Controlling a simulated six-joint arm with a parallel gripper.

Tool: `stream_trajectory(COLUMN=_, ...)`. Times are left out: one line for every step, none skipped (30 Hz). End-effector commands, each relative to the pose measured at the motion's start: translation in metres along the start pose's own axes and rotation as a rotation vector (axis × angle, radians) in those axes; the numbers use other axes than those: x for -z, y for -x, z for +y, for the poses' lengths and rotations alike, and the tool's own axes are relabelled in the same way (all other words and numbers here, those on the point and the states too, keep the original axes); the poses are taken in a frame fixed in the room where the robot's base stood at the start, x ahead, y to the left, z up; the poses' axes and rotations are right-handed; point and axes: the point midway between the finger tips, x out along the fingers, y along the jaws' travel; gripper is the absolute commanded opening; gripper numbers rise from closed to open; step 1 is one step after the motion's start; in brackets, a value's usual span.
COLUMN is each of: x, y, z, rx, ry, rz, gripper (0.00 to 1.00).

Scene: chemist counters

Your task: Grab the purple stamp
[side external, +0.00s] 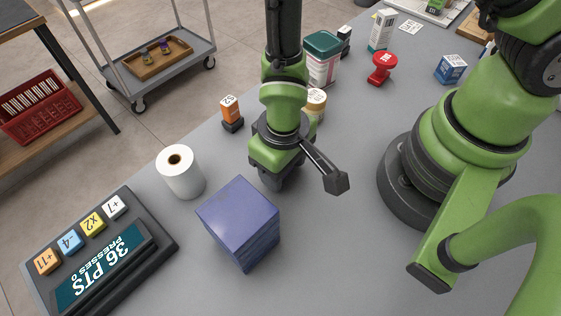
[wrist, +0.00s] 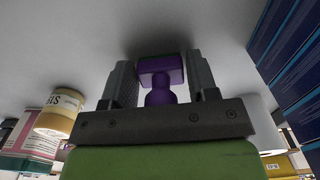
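The purple stamp (wrist: 160,78) shows in the wrist view between the two fingers of my gripper (wrist: 161,72). Its wide block lies towards the fingertips and its rounded handle towards the palm. The fingers stand close along both sides of it. I cannot tell whether they press on it or leave a thin gap. In the side external view my gripper (side external: 272,182) points down, low at the grey counter, just behind the blue-purple box. The stamp is hidden there.
The blue-purple box (side external: 241,222) stands right in front of my gripper. A tan-lidded jar (side external: 315,103) and a green-lidded tub (side external: 322,58) stand behind. The counter to the right front is clear.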

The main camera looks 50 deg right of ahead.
Motion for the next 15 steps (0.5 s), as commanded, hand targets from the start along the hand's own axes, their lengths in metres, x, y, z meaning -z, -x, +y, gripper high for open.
stream_trajectory(x=0.0000, y=0.0001, z=0.0000, rx=0.000, ry=0.000, rz=0.000, gripper=0.42)
stream_trajectory(x=0.0000, y=0.0001, z=0.0000, rx=0.000, ry=0.000, rz=0.000, gripper=0.35)
stream_trajectory(x=0.0000, y=0.0001, z=0.0000, rx=0.000, ry=0.000, rz=0.000, gripper=0.26)
stream_trajectory(x=0.0000, y=0.0002, z=0.0000, rx=0.000, ry=0.000, rz=0.000, gripper=0.23)
stream_trajectory(x=0.0000, y=0.0002, z=0.0000, rx=0.000, ry=0.000, rz=0.000, gripper=0.23)
stream_trajectory(x=0.0000, y=0.0002, z=0.0000, rx=0.000, ry=0.000, rz=0.000, gripper=0.23)
stream_trajectory(x=0.0000, y=0.0002, z=0.0000, rx=0.000, ry=0.000, rz=0.000, gripper=0.23)
stream_trajectory(x=0.0000, y=0.0002, z=0.0000, rx=0.000, ry=0.000, rz=0.000, gripper=0.23)
stream_trajectory(x=0.0000, y=0.0002, z=0.0000, rx=0.000, ry=0.000, rz=0.000, gripper=0.23)
stream_trajectory(x=0.0000, y=0.0003, z=0.0000, rx=0.000, ry=0.000, rz=0.000, gripper=0.23)
stream_trajectory(x=0.0000, y=0.0004, z=0.0000, rx=0.000, ry=0.000, rz=0.000, gripper=0.23)
stream_trajectory(x=0.0001, y=0.0009, z=0.0000, rx=0.000, ry=0.000, rz=0.000, gripper=0.23)
stream_trajectory(x=0.0001, y=0.0016, z=-0.0001, rx=0.000, ry=0.000, rz=0.000, gripper=0.23)
stream_trajectory(x=0.0002, y=0.0026, z=-0.0001, rx=0.001, ry=0.001, rz=0.001, gripper=0.23)
stream_trajectory(x=0.0003, y=0.0045, z=-0.0002, rx=0.001, ry=0.001, rz=0.001, gripper=0.23)
